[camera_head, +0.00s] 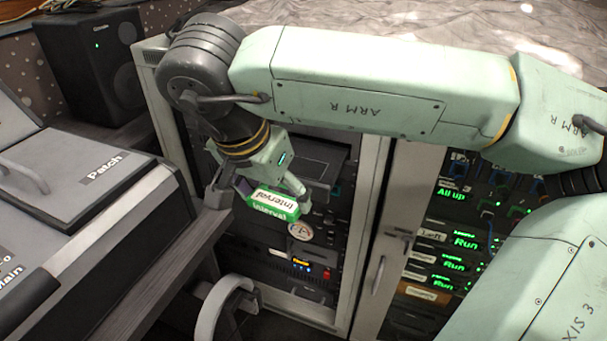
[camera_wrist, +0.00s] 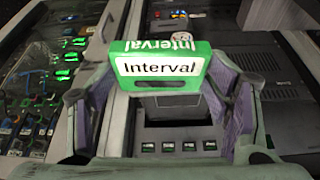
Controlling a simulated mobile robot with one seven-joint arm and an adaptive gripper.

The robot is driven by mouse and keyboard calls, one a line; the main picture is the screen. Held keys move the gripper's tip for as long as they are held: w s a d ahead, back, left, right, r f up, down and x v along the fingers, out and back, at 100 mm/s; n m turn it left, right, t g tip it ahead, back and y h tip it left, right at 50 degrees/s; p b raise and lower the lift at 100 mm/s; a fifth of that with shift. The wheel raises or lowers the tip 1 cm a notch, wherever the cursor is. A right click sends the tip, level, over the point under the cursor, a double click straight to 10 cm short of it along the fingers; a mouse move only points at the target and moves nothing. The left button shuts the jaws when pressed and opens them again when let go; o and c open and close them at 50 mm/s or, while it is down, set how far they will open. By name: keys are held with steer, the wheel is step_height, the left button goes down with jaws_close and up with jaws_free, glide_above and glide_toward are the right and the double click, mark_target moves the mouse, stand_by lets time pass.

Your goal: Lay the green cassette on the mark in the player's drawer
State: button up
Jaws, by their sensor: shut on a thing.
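My gripper (camera_head: 259,200) is shut on the green cassette (camera_head: 276,204), which has a white label reading "Interval". In the wrist view the cassette (camera_wrist: 160,69) sits between the two purple-lined fingers of my gripper (camera_wrist: 160,97), held clear in the air. The black player (camera_head: 318,160) is in the rack behind the gripper in the head view. In the wrist view a dark recessed part of the player (camera_wrist: 181,136), with a row of small buttons, shows below the cassette. The cassette and gripper hide part of it. I cannot make out the mark.
The rack (camera_head: 359,215) has a pale frame and dark units with lit displays. A second rack with green "Run" labels (camera_head: 465,241) stands to the right. A grey console marked "Patch" (camera_head: 105,168) is close on the left. A curved grey chair-like part (camera_head: 212,309) stands in front.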

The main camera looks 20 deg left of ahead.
steer(key=shift+w+d+r+n, duration=0.1)
steer(key=shift+w+d+n, duration=0.1)
steer(key=shift+n, duration=0.1)
steer(key=shift+w+a+r, duration=0.1)
steer(key=shift+w, duration=0.2)
steer(key=p, duration=0.2)
glide_above(304, 166)
steer(key=s, duration=0.2)
steer(key=shift+f, duration=0.7)
steer(key=shift+w+f+p, duration=0.15)
steer(key=shift+f, duration=0.75)
steer(key=shift+w+f+p, duration=0.1)
steer(key=shift+f+p, duration=0.05)
steer(key=shift+f, duration=0.75)
steer(key=shift+f, duration=0.15)
steer(key=o, duration=1.3)
steer(key=shift+c, duration=0.2)
